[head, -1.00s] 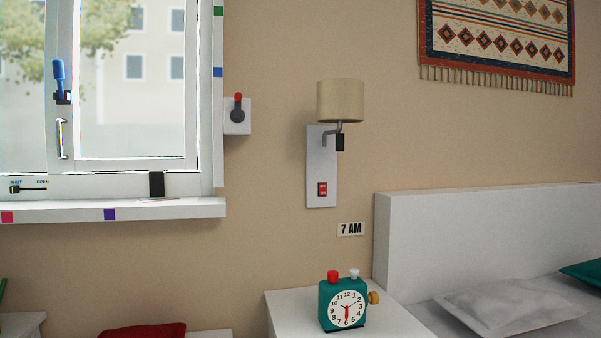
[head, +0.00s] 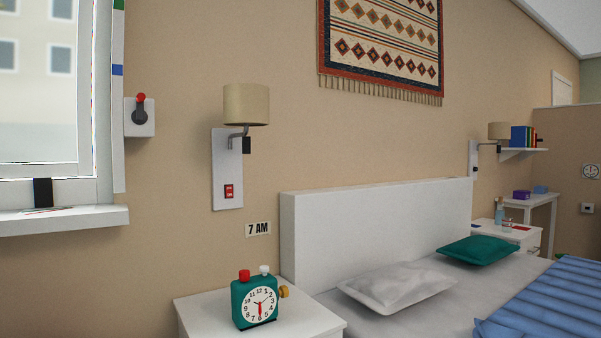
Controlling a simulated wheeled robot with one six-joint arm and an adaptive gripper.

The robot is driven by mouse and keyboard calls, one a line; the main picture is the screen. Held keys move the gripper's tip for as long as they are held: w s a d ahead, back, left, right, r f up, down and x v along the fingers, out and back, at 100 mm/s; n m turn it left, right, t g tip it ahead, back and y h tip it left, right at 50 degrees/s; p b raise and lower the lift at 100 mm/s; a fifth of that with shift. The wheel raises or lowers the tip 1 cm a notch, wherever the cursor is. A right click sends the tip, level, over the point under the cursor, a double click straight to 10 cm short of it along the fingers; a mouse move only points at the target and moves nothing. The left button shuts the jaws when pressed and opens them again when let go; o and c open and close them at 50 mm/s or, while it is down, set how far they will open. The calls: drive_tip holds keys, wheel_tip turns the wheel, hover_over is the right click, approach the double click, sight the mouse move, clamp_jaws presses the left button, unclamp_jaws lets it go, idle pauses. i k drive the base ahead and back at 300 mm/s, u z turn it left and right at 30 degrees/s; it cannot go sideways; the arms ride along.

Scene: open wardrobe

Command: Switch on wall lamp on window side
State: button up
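The wall lamp on the window side (head: 246,105) has a beige shade on a bent grey arm, with a small black part below the shade. Its pale back plate (head: 227,165) is fixed to the wall right of the window (head: 45,95). A red rocker switch (head: 228,191) sits low on that plate. The shade shows no clear glow. A second, similar wall lamp (head: 499,131) is on the far side of the bed. My gripper is not in view.
A white bedside table (head: 305,325) with a green alarm clock (head: 241,312) stands below the near lamp. A crank box (head: 139,128) is beside the window. The bed's headboard (head: 380,225) is to the right.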

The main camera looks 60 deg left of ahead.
sight(229, 189)
drive_tip(key=z, duration=0.25)
drive_tip(key=i, duration=0.9)
drive_tip(key=u, duration=3.15)
drive_tip(key=i, duration=0.5)
drive_tip(key=z, duration=0.05)
drive_tip(key=k, duration=0.65)
drive_tip(key=u, duration=0.35)
drive_tip(key=i, duration=0.4)
drive_tip(key=u, duration=0.65)
drive_tip(key=i, duration=0.75)
drive_tip(key=u, duration=0.05)
